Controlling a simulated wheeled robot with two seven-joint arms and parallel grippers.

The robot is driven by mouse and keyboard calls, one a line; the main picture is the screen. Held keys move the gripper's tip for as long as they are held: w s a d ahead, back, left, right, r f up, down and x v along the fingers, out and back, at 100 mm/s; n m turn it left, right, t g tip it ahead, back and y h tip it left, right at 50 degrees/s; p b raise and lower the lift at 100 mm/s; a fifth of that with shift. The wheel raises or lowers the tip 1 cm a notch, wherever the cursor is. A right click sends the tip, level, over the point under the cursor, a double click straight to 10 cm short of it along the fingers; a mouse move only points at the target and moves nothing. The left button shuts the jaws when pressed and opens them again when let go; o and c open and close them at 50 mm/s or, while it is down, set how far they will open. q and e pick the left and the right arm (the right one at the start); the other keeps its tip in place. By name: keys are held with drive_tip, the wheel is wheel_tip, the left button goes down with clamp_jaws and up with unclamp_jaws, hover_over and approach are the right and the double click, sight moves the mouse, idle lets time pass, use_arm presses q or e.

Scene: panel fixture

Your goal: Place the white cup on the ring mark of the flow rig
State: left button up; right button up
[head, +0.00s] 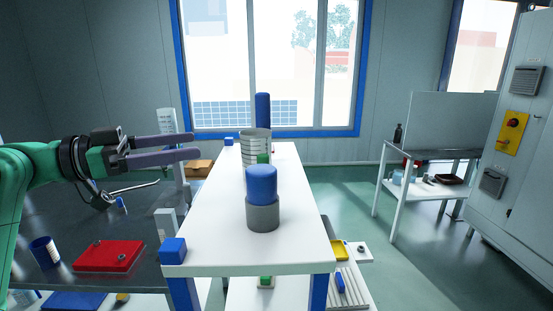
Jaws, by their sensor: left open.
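My left gripper (197,145) is open and empty. Its two purple-grey fingers point right, above the gap between the dark bench and the white table, left of a whitish ribbed cylinder (256,140). That cylinder stands upright on the white table (297,235), apart from the fingers. I cannot tell whether it is the white cup or part of the flow rig. In front of it, a blue cylinder (262,179) sits upright in a grey round base (263,215). I cannot make out a ring mark. My right gripper is not in view.
A tall blue cylinder (263,110) stands at the table's back, a blue block (173,250) at its front left corner. A red case (109,256) and a blue cup (44,252) are on the dark bench. The table's right side is mostly clear.

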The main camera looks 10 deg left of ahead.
sight(241, 134)
use_arm(q)
drive_tip(key=w+d+p, duration=0.2)
drive_tip(key=shift+w+r+p, duration=0.15)
drive_tip(key=shift+r+p, duration=0.25)
drive_tip(key=x, duration=0.2)
drive_tip(key=p+x, duration=0.1)
drive_tip(key=shift+w+d+f, duration=0.25)
drive_tip(key=shift+w, duration=0.05)
drive_tip(key=p+x, duration=0.5)
drive_tip(key=shift+r, duration=0.3)
drive_tip(key=shift+w+d+f, duration=0.15)
drive_tip(key=shift+d+f, duration=0.05)
drive_tip(key=shift+f, duration=0.1)
drive_tip(key=shift+c, duration=0.6)
drive_tip(key=c, duration=1.3)
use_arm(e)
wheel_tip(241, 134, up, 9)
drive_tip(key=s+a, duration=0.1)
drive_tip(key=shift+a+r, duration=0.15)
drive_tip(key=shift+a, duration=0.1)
